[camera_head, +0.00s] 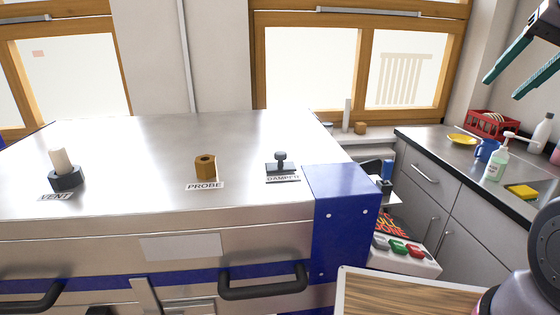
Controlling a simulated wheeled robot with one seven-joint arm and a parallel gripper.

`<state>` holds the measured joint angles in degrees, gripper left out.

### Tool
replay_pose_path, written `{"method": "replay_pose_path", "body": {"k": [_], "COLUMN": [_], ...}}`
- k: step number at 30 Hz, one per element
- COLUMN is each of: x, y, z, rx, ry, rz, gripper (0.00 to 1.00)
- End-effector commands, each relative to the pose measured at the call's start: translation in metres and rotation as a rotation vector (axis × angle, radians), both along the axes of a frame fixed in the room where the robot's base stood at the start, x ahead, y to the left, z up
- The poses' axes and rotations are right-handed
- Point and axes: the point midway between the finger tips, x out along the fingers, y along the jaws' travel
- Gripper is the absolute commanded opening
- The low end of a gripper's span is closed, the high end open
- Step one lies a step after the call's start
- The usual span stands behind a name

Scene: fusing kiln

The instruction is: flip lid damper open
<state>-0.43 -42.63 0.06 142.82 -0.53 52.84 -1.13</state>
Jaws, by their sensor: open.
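The kiln lid (120,150) is a broad brushed-steel top filling the left and middle of the view. The damper (281,163) is a small dark grey piece with a round knob, near the lid's right end, above a label (283,179) reading DAMPER. It looks like a plate lying flat on the lid; any opening under it is hidden. My gripper (535,75) shows only partly at the top right, with two teal fingers apart and nothing between them. It is well to the right of the damper and touches nothing visible.
On the lid stand a brass probe fitting (205,167) and a vent plug (63,168). A blue housing (343,215) borders the lid's right end; a black handle (262,285) is in front. A counter (440,158) at right holds bottles, a sponge and a red rack. Space above the lid is clear.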

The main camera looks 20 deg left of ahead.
Motion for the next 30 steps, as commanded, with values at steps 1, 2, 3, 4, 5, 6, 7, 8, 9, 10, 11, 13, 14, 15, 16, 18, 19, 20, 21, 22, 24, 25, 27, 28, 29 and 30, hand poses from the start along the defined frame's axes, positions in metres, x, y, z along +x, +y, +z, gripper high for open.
{"method": "replay_pose_path", "body": {"k": [1, 2, 3, 4, 5, 6, 7, 8, 9, 10, 11, 13, 14, 15, 16, 18, 19, 20, 21, 22, 24, 25, 27, 28, 29, 30], "x": [0.002, 0.003, 0.006, 0.008, 0.010, 0.013, 0.016, 0.018, 0.021, 0.024, 0.026, 0.029, 0.031, 0.032, 0.033, 0.033, 0.033, 0.033, 0.031, 0.030, 0.026, 0.023, 0.016, 0.013, 0.009, 0.003], "y": [0.004, 0.006, 0.011, 0.016, 0.021, 0.029, 0.036, 0.043, 0.053, 0.061, 0.070, 0.090, 0.098, 0.110, 0.119, 0.141, 0.151, 0.161, 0.174, 0.184, 0.208, 0.218, 0.243, 0.254, 0.264, 0.278], "z": [0.000, 0.000, 0.000, -0.001, -0.001, -0.001, -0.002, -0.002, -0.003, -0.003, -0.004, -0.006, -0.007, -0.008, -0.010, -0.013, -0.014, -0.016, -0.019, -0.020, -0.025, -0.027, -0.032, -0.035, -0.038, -0.042], "rx": [-0.020, -0.039, -0.072, -0.103, -0.135, -0.187, -0.227, -0.269, -0.328, -0.371, -0.413, -0.510, -0.549, -0.603, -0.642, -0.730, -0.767, -0.803, -0.851, -0.885, -0.964, -0.998, -1.072, -1.102, -1.133, -1.170], "ry": [0.003, 0.004, 0.007, 0.009, 0.009, 0.010, 0.011, 0.010, 0.008, 0.005, 0.002, -0.010, -0.015, -0.025, -0.033, -0.055, -0.065, -0.077, -0.094, -0.109, -0.145, -0.162, -0.208, -0.229, -0.252, -0.283], "rz": [0.035, 0.065, 0.120, 0.169, 0.226, 0.312, 0.386, 0.461, 0.568, 0.647, 0.728, 0.917, 0.999, 1.108, 1.191, 1.384, 1.467, 1.551, 1.661, 1.746, 1.942, 2.026, 2.222, 2.307, 2.391, 2.502], "gripper": [0.31, 0.20, 0.04, 0.00, 0.00, 0.00, 0.00, 0.00, 0.00, 0.00, 0.00, 0.00, 0.00, 0.00, 0.00, 0.00, 0.00, 0.00, 0.00, 0.00, 0.00, 0.00, 0.00, 0.00, 0.00, 0.00]}}
